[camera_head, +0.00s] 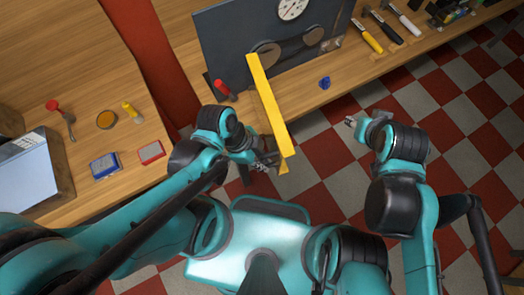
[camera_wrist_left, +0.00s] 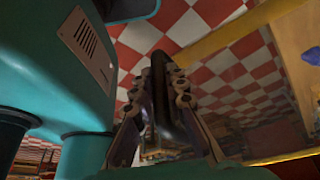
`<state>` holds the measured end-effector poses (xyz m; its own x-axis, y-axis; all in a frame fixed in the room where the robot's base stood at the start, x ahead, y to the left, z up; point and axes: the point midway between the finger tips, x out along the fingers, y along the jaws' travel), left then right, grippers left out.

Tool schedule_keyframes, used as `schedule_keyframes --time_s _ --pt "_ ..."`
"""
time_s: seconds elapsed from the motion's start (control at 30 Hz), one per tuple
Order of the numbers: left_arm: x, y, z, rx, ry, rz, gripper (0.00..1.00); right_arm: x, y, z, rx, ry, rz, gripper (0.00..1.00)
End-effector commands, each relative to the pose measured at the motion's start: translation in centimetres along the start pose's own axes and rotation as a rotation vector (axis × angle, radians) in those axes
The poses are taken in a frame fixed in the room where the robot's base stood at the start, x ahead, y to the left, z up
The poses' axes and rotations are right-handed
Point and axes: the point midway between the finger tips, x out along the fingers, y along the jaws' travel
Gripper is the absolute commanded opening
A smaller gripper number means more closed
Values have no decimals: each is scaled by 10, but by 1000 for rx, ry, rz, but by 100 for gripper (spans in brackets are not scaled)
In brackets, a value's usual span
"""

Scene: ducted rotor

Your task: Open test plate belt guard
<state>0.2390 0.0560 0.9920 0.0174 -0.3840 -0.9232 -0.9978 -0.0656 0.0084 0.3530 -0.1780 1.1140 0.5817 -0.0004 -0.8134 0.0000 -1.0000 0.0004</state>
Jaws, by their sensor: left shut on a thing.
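The dark test plate (camera_head: 222,45) stands upright on the bench, with a dial and a belt run (camera_head: 290,47) showing uncovered on its face. The yellow-framed belt guard (camera_head: 270,105) stands swung out from the plate toward me, seen nearly edge-on. Its yellow edge also crosses the left wrist view (camera_wrist_left: 215,38). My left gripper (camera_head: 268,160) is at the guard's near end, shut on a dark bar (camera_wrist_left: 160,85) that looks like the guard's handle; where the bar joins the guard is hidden. My right gripper (camera_head: 352,122) is apart from the guard, over the floor; its jaws are too small to read.
A red-handled tool (camera_head: 222,88) and a blue part (camera_head: 324,82) lie on the bench near the plate. Several hand tools lie at the right, including a yellow-handled one (camera_head: 367,37). The left bench holds small boxes (camera_head: 104,166). A red post (camera_head: 150,55) stands between.

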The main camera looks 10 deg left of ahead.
Motion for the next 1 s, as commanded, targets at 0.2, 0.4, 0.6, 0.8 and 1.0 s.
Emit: schedule_keyframes --time_s 0.2,0.4,0.6,0.8,1.0 --pt "0 0 0 -1 -2 -1 0 0 0 0 0 0 0 40" --pt "0 -1 1 0 -2 -2 34 0 0 0 0 0 0 40" --pt "0 0 0 0 -2 -1 34 0 0 0 0 0 0 40" --pt "-4 -1 0 -1 -1 -2 34 0 0 0 0 0 0 40" --pt "-22 -1 1 -3 -1 -2 34 0 0 0 0 0 0 40"
